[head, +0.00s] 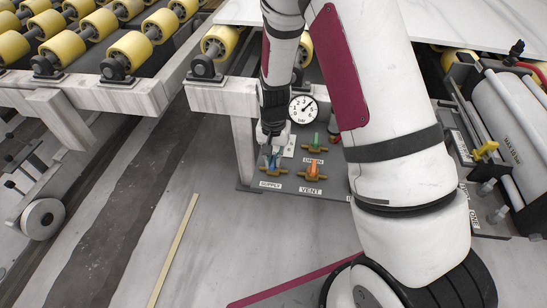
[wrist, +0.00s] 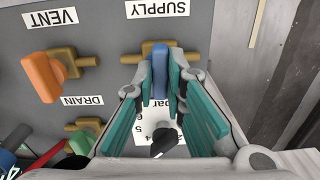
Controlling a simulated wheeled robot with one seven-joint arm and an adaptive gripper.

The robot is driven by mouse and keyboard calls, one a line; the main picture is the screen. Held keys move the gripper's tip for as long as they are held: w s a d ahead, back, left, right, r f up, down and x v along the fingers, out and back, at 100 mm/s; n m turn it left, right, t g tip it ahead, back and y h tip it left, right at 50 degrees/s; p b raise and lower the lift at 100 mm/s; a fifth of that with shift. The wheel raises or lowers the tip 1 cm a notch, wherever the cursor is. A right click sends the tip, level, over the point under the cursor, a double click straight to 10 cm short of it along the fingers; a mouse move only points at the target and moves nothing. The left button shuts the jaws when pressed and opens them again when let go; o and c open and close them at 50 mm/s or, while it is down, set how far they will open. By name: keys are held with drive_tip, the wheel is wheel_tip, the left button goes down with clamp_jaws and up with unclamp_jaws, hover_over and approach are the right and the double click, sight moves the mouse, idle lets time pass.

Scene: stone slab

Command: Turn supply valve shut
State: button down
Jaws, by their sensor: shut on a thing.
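The supply valve has a blue lever (wrist: 160,72) on a brass body (wrist: 131,58). It sits under the upside-down SUPPLY label (wrist: 157,8) in the wrist view. In the head view the valve (head: 264,170) is low on the grey panel, partly hidden by my gripper (head: 271,152). My gripper's teal fingers (wrist: 160,88) are shut on the blue lever, one on each side. In the wrist view the lever appears to lie across the brass pipe line, pointing back between the fingers.
The orange VENT valve (head: 313,170) is close right of the supply valve. The green DRAIN valve (head: 316,139) is behind it. A dial gauge (head: 303,108) stands at the panel's back. A yellow-roller conveyor (head: 130,50) is at upper left; a grey cylinder (head: 511,125) is at right.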

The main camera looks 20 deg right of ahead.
sight(273, 160)
drive_tip(key=shift+n, duration=0.4)
drive_tip(key=c, duration=1.6)
unclamp_jaws()
drive_tip(key=shift+c, duration=0.2)
wheel_tip(273, 160, up, 12)
